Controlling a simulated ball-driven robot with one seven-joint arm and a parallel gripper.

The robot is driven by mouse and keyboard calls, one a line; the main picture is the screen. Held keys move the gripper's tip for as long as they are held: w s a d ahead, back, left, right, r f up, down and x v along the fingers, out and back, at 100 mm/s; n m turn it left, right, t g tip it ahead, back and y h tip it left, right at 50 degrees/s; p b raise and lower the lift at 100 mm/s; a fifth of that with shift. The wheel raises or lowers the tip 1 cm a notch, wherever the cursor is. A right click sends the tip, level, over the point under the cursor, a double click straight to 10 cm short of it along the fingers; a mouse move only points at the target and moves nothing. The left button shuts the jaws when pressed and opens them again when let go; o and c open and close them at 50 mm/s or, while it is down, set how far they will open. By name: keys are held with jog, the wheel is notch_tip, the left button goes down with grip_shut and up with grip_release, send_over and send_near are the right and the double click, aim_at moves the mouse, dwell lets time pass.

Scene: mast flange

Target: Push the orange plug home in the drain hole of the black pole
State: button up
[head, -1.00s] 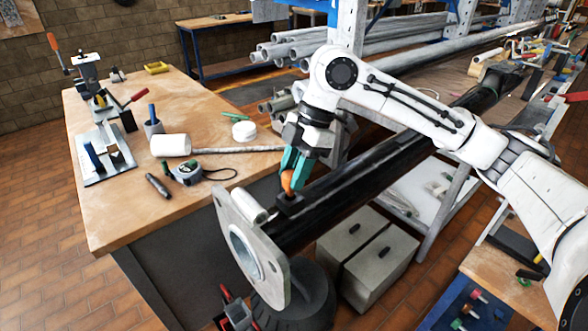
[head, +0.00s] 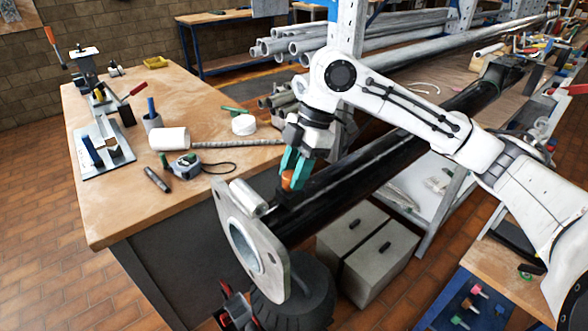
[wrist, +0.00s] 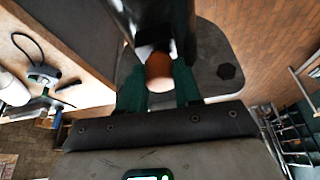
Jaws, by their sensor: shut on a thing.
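The black pole (head: 357,178) lies slantwise, with a grey flange plate (head: 250,240) on its near end. The orange plug (head: 287,180) is at the top of the pole, just behind the flange. My gripper (head: 292,172) points down with its teal fingers on either side of the plug, shut on it. In the wrist view the plug (wrist: 159,72) shows as an orange-brown round shape between the two fingers (wrist: 159,90). The drain hole is hidden under the plug and fingers, so I cannot tell how deep the plug sits.
A wooden workbench (head: 120,205) on the left holds a tape measure (head: 186,167), a white roll (head: 170,139) and a clamp stand. Grey blocks (head: 368,250) stand under the pole. A rack of pipes (head: 300,42) is behind.

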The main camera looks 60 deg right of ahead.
jog(key=shift+f, duration=0.35)
jog(key=o, duration=1.1)
jog(key=v, duration=1)
jog(key=shift+d+r, duration=0.1)
jog(key=shift+r, duration=0.3)
jog(key=shift+f, duration=0.1)
